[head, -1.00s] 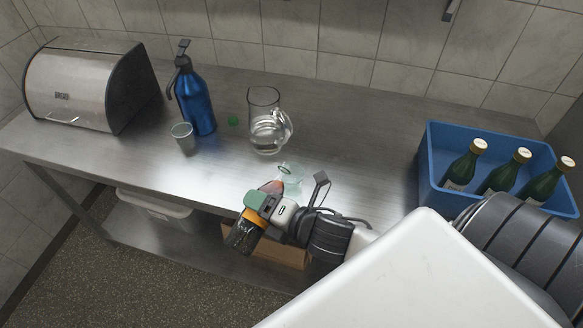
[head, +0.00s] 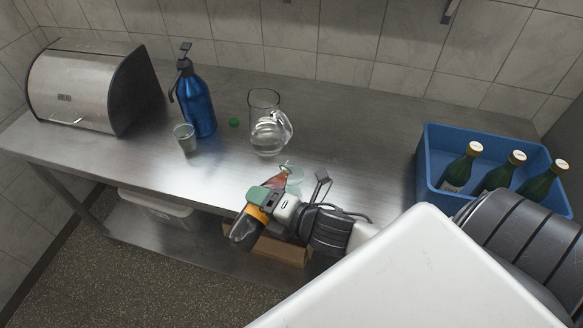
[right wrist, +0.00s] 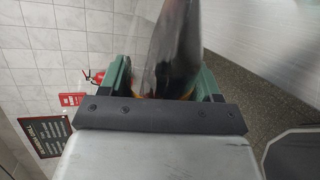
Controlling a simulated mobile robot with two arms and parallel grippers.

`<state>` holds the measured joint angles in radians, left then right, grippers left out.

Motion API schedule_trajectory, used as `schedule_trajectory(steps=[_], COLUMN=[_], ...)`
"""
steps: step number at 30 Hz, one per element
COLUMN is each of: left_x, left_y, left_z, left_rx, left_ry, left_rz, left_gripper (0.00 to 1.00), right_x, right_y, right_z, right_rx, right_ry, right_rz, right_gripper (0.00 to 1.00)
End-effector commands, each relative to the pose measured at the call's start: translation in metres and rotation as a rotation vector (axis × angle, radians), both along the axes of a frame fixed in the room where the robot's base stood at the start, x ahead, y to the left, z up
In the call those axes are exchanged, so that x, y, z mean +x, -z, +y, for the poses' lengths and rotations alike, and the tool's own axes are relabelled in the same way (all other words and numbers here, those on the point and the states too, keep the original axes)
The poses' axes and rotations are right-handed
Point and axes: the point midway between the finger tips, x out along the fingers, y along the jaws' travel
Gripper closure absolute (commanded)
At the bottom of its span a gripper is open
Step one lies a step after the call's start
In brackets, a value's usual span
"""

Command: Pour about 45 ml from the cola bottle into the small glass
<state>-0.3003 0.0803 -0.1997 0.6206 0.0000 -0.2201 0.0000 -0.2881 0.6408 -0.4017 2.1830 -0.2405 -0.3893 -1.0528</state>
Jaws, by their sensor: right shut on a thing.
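The cola bottle (head: 244,232) is in my right gripper (head: 263,202), which is shut around its body near the table's front edge. The bottle is tilted, with its reddish neck (head: 275,180) pointing up and right in the head view, towards the small clear glass (head: 294,176). The neck end overlaps the glass in the picture. I cannot tell whether they touch or whether liquid flows. The glass is partly hidden. In the right wrist view the dark, blurred bottle (right wrist: 172,50) lies between the green fingers. My left gripper is not in view.
A glass jug (head: 267,135) stands behind the small glass, with a green cap (head: 234,122) to its left. A grey tumbler (head: 186,140), blue siphon (head: 197,105) and bread bin (head: 90,90) stand left. A blue crate (head: 432,165) of green bottles stands right.

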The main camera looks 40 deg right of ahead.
Motion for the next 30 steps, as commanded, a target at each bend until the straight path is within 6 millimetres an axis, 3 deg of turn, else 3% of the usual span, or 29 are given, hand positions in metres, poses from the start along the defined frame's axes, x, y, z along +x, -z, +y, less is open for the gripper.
schedule_trajectory(steps=[30], left_x=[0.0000], left_y=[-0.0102], left_z=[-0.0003], left_rx=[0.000], left_ry=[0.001], left_rz=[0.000], left_gripper=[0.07], right_x=[-0.0028], right_y=[-0.0071], right_z=[0.0084], right_rx=[0.050], right_ry=[-0.001], right_rz=[0.021], right_gripper=[0.73])
